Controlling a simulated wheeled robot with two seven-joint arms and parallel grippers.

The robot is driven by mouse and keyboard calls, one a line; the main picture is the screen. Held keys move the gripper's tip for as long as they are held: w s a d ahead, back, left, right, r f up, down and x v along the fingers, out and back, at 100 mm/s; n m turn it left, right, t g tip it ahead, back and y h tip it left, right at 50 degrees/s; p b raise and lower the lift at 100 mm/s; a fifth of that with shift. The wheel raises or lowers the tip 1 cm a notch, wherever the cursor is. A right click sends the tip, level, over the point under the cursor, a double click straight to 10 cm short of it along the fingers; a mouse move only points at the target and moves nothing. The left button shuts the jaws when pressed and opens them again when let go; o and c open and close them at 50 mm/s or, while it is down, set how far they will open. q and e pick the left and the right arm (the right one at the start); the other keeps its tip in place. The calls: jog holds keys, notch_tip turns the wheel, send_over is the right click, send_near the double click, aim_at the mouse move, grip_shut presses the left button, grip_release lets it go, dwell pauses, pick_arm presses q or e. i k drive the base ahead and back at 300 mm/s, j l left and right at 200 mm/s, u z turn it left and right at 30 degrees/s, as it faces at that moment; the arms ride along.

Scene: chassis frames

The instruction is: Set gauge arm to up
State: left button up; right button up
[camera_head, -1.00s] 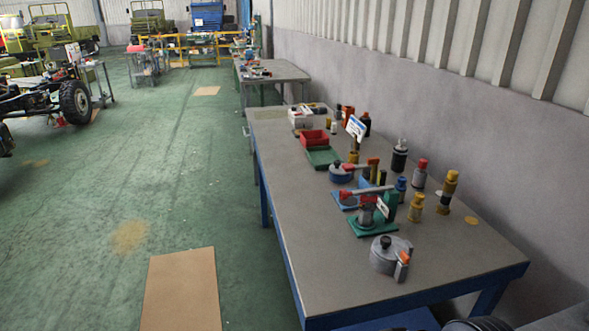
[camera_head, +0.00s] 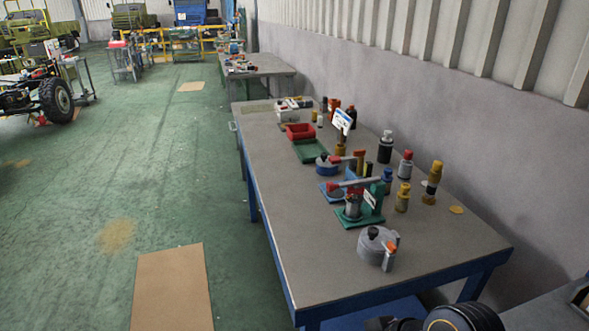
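Two small fixtures with lever arms stand on the workbench. A grey round device (camera_head: 371,243) with a black knob and an orange-tipped handle sits in front. Neither gripper shows; a dark part of my arm is at the lower right.
The grey workbench (camera_head: 290,250) runs along the wall. A red bin (camera_head: 299,131), a white sign (camera_head: 342,121) and several bottles, such as a black one (camera_head: 385,150) and a yellow one (camera_head: 403,199), stand on it. The floor to the left is clear around a brown mat (camera_head: 172,290).

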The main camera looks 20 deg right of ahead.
aim_at(330, 187)
jog(key=i+j, duration=0.3)
jog(key=z, duration=0.45)
jog(key=i+j+z, duration=0.1)
jog(key=z, duration=0.3)
jog(key=j+z, duration=0.1)
jog(key=z, duration=0.35)
jog(key=i+j+z, duration=0.1)
jog(key=z, duration=0.3)
